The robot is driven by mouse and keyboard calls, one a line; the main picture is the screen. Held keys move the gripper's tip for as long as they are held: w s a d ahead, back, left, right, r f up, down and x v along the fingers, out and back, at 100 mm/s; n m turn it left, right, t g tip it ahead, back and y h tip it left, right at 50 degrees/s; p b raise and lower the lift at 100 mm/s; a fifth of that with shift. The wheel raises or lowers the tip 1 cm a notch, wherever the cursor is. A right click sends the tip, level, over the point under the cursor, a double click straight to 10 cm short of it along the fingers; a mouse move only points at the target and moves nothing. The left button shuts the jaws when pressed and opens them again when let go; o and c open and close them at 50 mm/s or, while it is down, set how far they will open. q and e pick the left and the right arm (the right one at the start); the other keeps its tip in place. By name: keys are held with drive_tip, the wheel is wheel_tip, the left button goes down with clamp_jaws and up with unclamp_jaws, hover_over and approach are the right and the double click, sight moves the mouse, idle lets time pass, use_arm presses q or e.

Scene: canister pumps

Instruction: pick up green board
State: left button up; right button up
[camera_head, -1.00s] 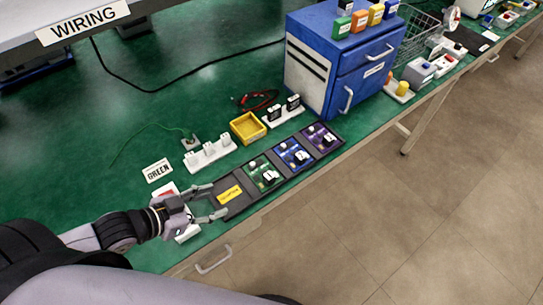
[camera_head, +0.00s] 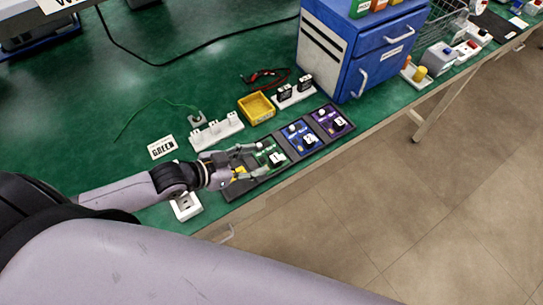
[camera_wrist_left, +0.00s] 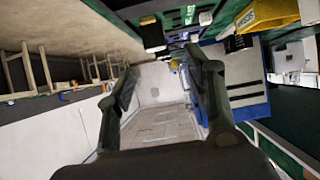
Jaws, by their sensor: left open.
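The green board (camera_head: 272,156) lies in the dark tray (camera_head: 256,186) on the bench, left of a blue board (camera_head: 302,138) and a purple board (camera_head: 332,121). A block with a white label sits on it. My left gripper (camera_head: 255,159) reaches in from the left, low over the tray. Its fingers are open, with the tips at the green board's left part, which they partly cover. I cannot tell whether they touch it. My right gripper is not in view.
A blue cabinet (camera_head: 365,50) rises at the back right. The bench's front edge runs close below the tray.

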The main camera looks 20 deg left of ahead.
sight(273, 160)
use_arm(q)
drive_tip(key=shift+x, duration=0.95)
drive_tip(key=shift+w+d+f, duration=0.3)
drive_tip(key=shift+w+f, duration=0.05)
drive_tip(key=x, duration=0.1)
drive_tip(key=p+x, duration=0.1)
drive_tip(key=x, duration=0.1)
drive_tip(key=shift+d+f, duration=0.2)
drive_tip(key=shift+f, duration=0.1)
drive_tip(key=shift+w+d+f, duration=0.2)
drive_tip(key=shift+f, duration=0.1)
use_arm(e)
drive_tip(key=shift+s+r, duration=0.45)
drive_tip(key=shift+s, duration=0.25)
use_arm(q)
clamp_jaws()
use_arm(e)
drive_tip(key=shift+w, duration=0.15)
